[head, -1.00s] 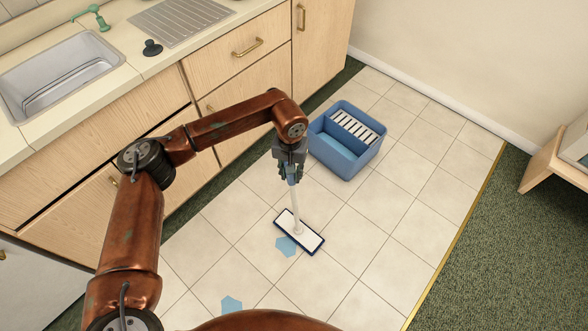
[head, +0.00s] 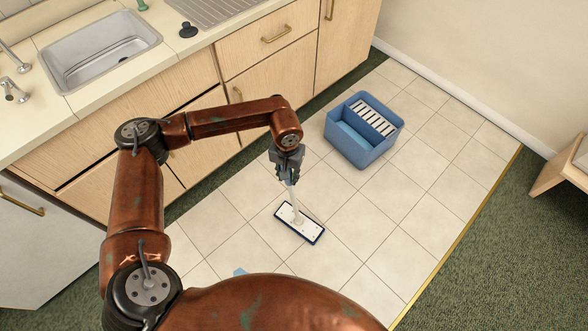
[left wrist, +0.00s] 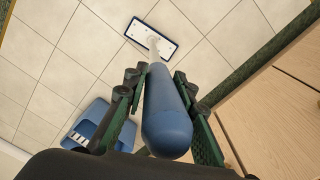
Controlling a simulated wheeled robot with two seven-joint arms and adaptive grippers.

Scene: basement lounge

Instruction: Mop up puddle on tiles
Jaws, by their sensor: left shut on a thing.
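A flat mop has a white-topped rectangular head with a dark blue rim (head: 299,222), lying on the pale tiles. It also shows in the left wrist view (left wrist: 152,38). My left gripper (head: 285,172) is shut on the mop's handle, above the head. In the left wrist view its fingers (left wrist: 158,78) sit on both sides of the blue handle grip (left wrist: 167,120). A small light-blue puddle patch (head: 240,271) shows on the tiles nearer to me, partly hidden by my own body. Any water under the mop head is hidden. My right gripper is not in view.
A blue mop bucket (head: 350,146) with a white slatted wringer stands on the tiles beyond the mop, to the right. Wooden cabinets (head: 200,150) with a sink line the left. A brass strip (head: 470,215) edges the green carpet. Tiles right of the mop are clear.

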